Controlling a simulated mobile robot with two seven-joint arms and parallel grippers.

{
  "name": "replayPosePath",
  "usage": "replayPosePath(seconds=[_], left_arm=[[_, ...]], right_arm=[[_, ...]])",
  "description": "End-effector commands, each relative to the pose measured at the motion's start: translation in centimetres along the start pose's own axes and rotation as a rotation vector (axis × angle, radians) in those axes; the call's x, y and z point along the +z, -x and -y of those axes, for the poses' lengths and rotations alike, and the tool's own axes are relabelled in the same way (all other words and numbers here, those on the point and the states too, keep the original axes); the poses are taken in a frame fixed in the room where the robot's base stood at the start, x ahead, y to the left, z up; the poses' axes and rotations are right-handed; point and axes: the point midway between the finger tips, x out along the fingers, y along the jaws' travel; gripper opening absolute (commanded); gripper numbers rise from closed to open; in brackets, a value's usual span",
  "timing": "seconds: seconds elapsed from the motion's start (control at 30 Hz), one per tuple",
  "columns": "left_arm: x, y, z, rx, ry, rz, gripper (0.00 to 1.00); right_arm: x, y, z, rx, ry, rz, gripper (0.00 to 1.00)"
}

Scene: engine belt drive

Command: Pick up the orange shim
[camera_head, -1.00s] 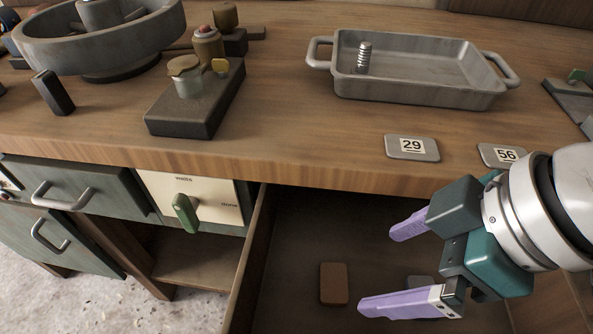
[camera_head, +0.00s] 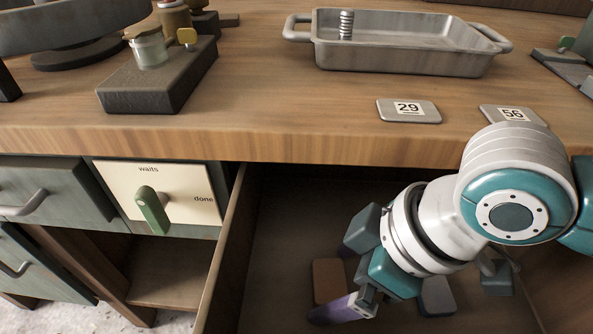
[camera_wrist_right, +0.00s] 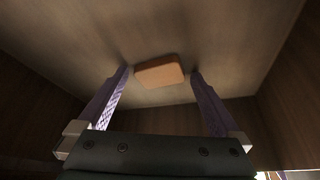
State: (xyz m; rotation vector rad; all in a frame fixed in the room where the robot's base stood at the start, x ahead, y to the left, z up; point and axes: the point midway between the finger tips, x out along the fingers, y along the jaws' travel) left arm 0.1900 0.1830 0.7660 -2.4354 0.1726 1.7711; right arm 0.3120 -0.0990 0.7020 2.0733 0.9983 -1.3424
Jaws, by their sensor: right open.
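The orange shim (camera_head: 328,277), a small flat brownish-orange block, lies on the floor of the open drawer (camera_head: 228,262), partly covered by my right gripper in the head view. In the right wrist view the shim (camera_wrist_right: 159,72) shows between and just beyond the two purple fingertips. My right gripper (camera_wrist_right: 160,78) is open and empty, reaching down into the drawer. In the head view one purple finger of the right gripper (camera_head: 332,290) shows beside the shim; the other is mostly hidden. My left gripper is not in view.
Grey blocks (camera_head: 436,296) lie in the drawer to the right of the shim. The drawer's left wall and the counter edge (camera_head: 300,146) bound the space. On the counter are a metal tray (camera_head: 400,60) holding a spring (camera_head: 346,25) and plates marked 29 (camera_head: 408,111) and 56 (camera_head: 513,116).

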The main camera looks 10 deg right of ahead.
Motion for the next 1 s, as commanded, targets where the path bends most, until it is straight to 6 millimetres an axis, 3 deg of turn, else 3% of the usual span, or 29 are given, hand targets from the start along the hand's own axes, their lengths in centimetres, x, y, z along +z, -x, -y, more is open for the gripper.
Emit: replayPosePath(seconds=[0.2,1.0], left_arm=[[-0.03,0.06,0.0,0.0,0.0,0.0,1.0],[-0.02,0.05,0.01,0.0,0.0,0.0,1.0]], right_arm=[[-0.03,0.04,0.0,0.0,0.001,0.0,0.98],[-0.04,0.07,0.0,0.0,0.0,-0.001,0.1]])
